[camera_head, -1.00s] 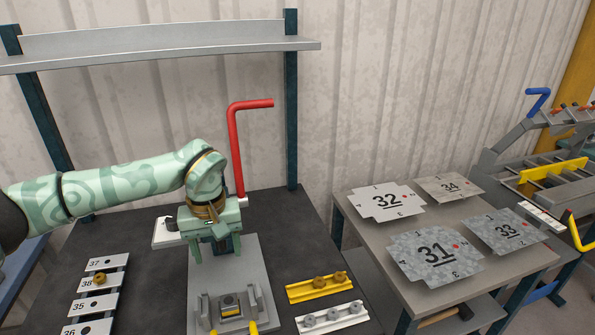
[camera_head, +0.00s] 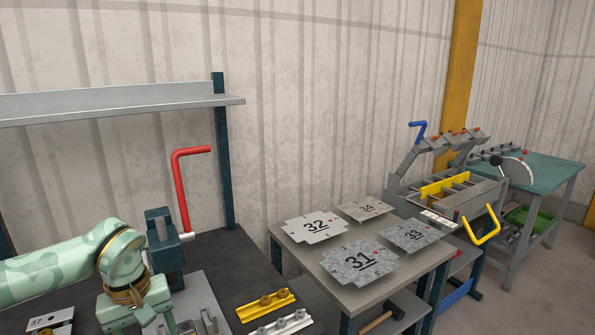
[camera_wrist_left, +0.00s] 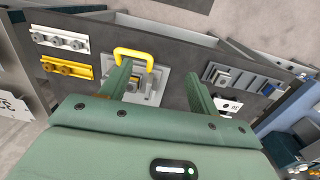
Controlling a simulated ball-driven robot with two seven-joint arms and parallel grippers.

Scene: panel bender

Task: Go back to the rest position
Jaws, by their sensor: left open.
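My left gripper (camera_head: 140,322) is at the lower left of the head view, its fingers partly cut off by the bottom edge. In the left wrist view its two green fingers (camera_wrist_left: 159,78) stand apart with nothing held between them. They are above the bench, over a grey fixture plate (camera_wrist_left: 152,88) with a yellow handle (camera_wrist_left: 135,54). My right gripper is in neither view.
A yellow rail (camera_head: 265,305) and a white rail (camera_head: 282,327) lie on the dark bench. Numbered sheets (camera_head: 316,227) lie on a side table (camera_head: 385,283). A machine with a blue handle (camera_head: 417,131) and a teal table (camera_head: 545,172) stand farther right. A shelf (camera_head: 120,100) hangs above the bench.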

